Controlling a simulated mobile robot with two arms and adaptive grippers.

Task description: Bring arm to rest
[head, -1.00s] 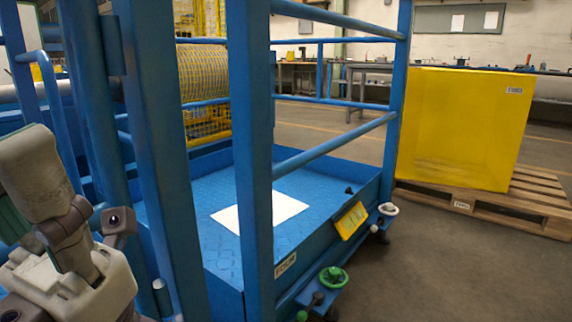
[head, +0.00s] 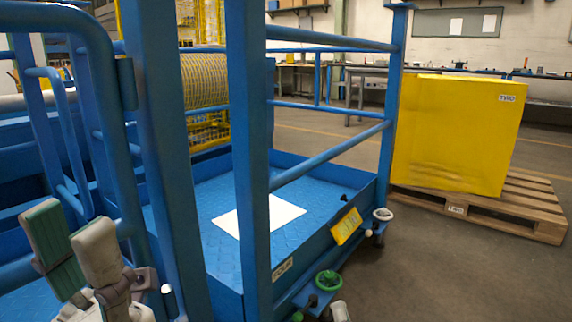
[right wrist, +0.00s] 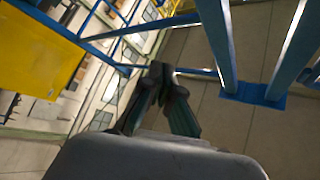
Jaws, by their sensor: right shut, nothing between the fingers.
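My left gripper (head: 67,228) shows at the lower left of the head view. Its fingers point up and stand apart, with nothing seen between them. One finger shows a green pad and the other is beige. It is in front of the blue frame posts; whether it touches them I cannot tell. My right gripper (right wrist: 162,80) shows in the right wrist view, its dark fingers together at the tips and empty. It is not made out in the head view.
A blue railed platform (head: 215,185) carries a white sheet (head: 258,215). Its thick blue post (head: 247,150) stands close in front. A yellow box (head: 450,135) stands on a wooden pallet (head: 490,210). Grey floor is clear at right.

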